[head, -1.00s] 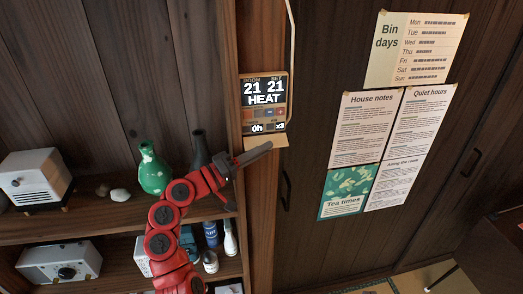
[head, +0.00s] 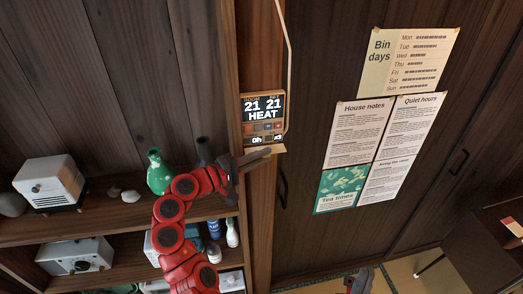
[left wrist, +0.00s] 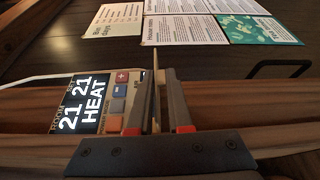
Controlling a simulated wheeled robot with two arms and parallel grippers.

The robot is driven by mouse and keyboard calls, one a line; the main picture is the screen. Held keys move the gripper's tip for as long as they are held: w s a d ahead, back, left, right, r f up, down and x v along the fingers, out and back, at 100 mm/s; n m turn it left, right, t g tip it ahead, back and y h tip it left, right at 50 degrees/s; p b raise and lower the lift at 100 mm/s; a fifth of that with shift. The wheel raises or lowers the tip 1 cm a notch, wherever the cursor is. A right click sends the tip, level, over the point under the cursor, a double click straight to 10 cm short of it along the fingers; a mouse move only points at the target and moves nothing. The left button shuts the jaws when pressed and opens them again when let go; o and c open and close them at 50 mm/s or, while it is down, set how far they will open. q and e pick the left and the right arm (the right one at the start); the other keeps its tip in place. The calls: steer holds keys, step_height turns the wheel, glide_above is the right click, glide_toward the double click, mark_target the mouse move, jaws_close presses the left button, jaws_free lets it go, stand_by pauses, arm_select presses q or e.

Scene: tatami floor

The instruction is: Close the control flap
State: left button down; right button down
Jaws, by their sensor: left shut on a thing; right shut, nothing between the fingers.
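The heating control (head: 263,120) is a small wall panel on a wooden post, with a lit display reading 21, 21 and HEAT. Its tan control flap (head: 277,149) sticks out from the panel's lower edge, open. My left gripper (head: 265,155) is at the flap, its fingers shut on it. In the left wrist view the flap (left wrist: 155,60) shows edge-on as a thin tan strip between the fingers (left wrist: 158,100), beside the panel's display (left wrist: 85,110). My right gripper (head: 362,280) shows at the bottom edge of the head view, shut and empty, away from the panel.
Shelves at left hold a green vase (head: 159,172), a dark bottle (head: 203,152), a white box-shaped device (head: 50,182) and a radio (head: 75,256). Posters (head: 360,135) hang on the dark sliding doors. A cable runs up from the panel. A dark table (head: 485,245) stands at right.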

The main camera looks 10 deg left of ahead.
arm_select(q)
steer(key=shift+n, duration=0.3)
steer(key=c, duration=0.8)
jaws_free()
steer(key=shift+c, duration=0.2)
steer(key=shift+a, duration=0.1)
steer(key=b+v, duration=0.5)
steer(key=v, duration=1.2)
steer(key=shift+a, duration=0.15)
